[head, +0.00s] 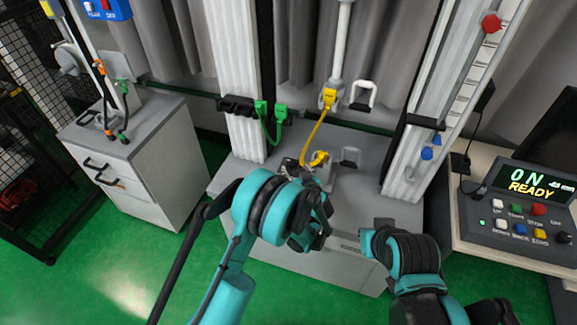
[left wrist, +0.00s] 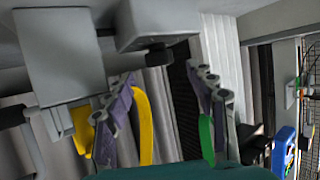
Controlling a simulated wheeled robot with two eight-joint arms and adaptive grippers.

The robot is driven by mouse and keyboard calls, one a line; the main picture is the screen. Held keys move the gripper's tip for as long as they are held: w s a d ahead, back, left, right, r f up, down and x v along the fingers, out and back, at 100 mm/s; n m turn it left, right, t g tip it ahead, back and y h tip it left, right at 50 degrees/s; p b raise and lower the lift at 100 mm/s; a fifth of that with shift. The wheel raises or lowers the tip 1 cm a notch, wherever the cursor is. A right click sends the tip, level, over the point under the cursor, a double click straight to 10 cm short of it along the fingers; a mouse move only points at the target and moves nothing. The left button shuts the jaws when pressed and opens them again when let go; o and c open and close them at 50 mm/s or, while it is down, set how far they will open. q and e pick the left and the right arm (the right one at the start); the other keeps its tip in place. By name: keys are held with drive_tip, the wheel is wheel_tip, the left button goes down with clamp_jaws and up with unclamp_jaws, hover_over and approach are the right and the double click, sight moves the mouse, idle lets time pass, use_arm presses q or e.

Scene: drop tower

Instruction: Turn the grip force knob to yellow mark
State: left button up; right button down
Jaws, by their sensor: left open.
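A round black knob (head: 562,237) is at the right end of the control panel (head: 515,215). I cannot tell whether it is the grip force knob, and I make out no yellow mark beside it. My left gripper (head: 301,168) is over the grey tower base, far left of the panel and mostly hidden by my wrist. In the left wrist view its two fingers (left wrist: 168,82) are apart with nothing held between them. Grey blocks (left wrist: 65,55) with small dark parts are close to the fingers. My right arm is in front of the base, left of the panel; its fingers do not show.
A yellow cable (head: 313,135) hangs down to a yellow plug (head: 319,158) beside my left gripper. Green clips (head: 270,110) are on the left column. A grey cabinet (head: 150,170) stands at left.

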sight(292, 163)
use_arm(q)
drive_tip(key=b+x, duration=0.1)
drive_tip(key=x, duration=0.4)
drive_tip(key=shift+w+f, duration=0.1)
drive_tip(key=shift+c, duration=0.4)
drive_tip(key=c, duration=1.1)
